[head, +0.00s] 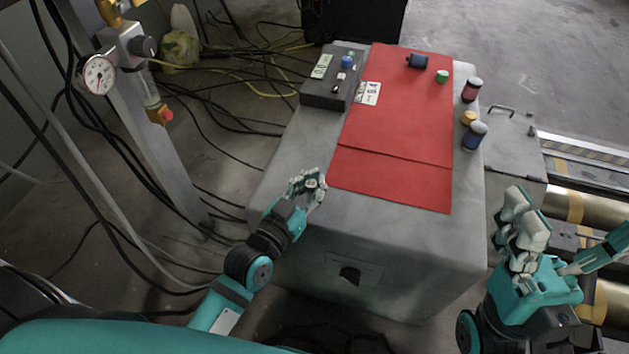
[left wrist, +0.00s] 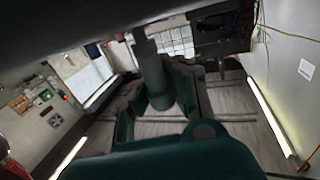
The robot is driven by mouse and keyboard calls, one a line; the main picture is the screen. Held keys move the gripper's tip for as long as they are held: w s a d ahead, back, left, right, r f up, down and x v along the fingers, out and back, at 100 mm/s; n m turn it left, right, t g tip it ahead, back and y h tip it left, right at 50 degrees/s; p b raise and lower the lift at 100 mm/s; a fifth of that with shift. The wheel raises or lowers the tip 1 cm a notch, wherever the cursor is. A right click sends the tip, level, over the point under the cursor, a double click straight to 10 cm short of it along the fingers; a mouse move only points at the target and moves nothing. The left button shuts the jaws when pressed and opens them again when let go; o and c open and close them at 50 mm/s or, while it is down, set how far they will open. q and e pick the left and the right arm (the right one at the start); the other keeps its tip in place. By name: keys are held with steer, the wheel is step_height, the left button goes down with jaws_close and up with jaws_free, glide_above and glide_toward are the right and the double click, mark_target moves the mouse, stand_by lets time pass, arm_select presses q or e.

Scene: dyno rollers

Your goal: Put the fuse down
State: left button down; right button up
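My left gripper (head: 309,186) is at the left front edge of the grey covered table (head: 385,240), left of the red mat (head: 395,125). Its pale fingers are closed around a small dark piece, the fuse (head: 312,182), which is mostly hidden by the fingers. In the left wrist view a dark cylinder (left wrist: 153,72) stands between the fingers. My right gripper (head: 545,245) is at the right, beside the table's right front corner. Its fingers are apart from the thumb, and nothing shows between them.
A dark cylinder (head: 417,61) and a green cap (head: 442,76) lie on the mat. A red can (head: 471,91), yellow cap (head: 468,118) and blue can (head: 474,136) line the right edge. The mat's front is clear.

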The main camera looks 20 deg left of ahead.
arm_select(q)
steer(key=c, duration=1.4)
jaws_free()
